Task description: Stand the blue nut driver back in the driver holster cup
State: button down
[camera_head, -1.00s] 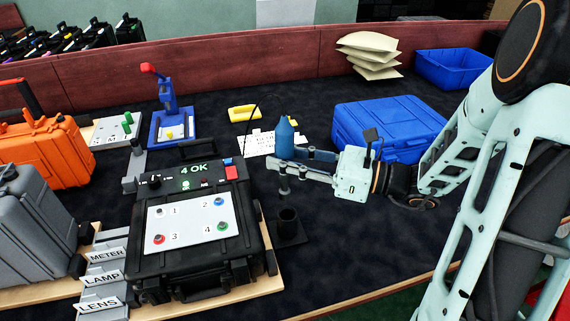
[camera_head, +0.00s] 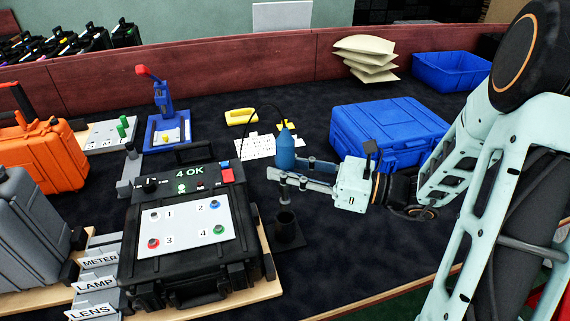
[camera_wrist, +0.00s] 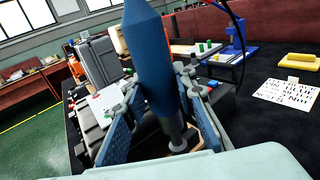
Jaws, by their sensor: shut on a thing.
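The blue nut driver (camera_head: 285,153) stands about upright in my gripper (camera_head: 283,174), handle up and grey shaft down. My gripper is shut on the lower part of its handle. The black holster cup (camera_head: 286,226) stands on a flat black base on the table, directly below the driver. The shaft's lower end shows close to the cup's mouth; I cannot tell if it is inside. In the wrist view the blue handle (camera_wrist: 150,62) rises between the two fingers, leaning a little in the picture. The cup cannot be made out there.
A black tester case (camera_head: 190,270) with a "4 OK" display stands just left of the cup. A blue closed case (camera_head: 388,130) lies behind my gripper. A printed card (camera_head: 255,147) and a yellow object (camera_head: 241,117) lie behind the driver. Dark table is bare right of the cup.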

aim_at(286, 201)
jog(key=shift+f+b, duration=2.95)
jog(key=shift+f, duration=2)
jog(key=c, duration=0.9)
grip_release()
jog(key=shift+o, duration=0.4)
jog(key=o, duration=0.5)
jog(key=shift+f, duration=0.1)
jog(key=shift+d, duration=0.1)
jog(key=v, duration=1.1)
jog(key=shift+s+d, duration=0.1)
jog(key=shift+d, duration=0.3)
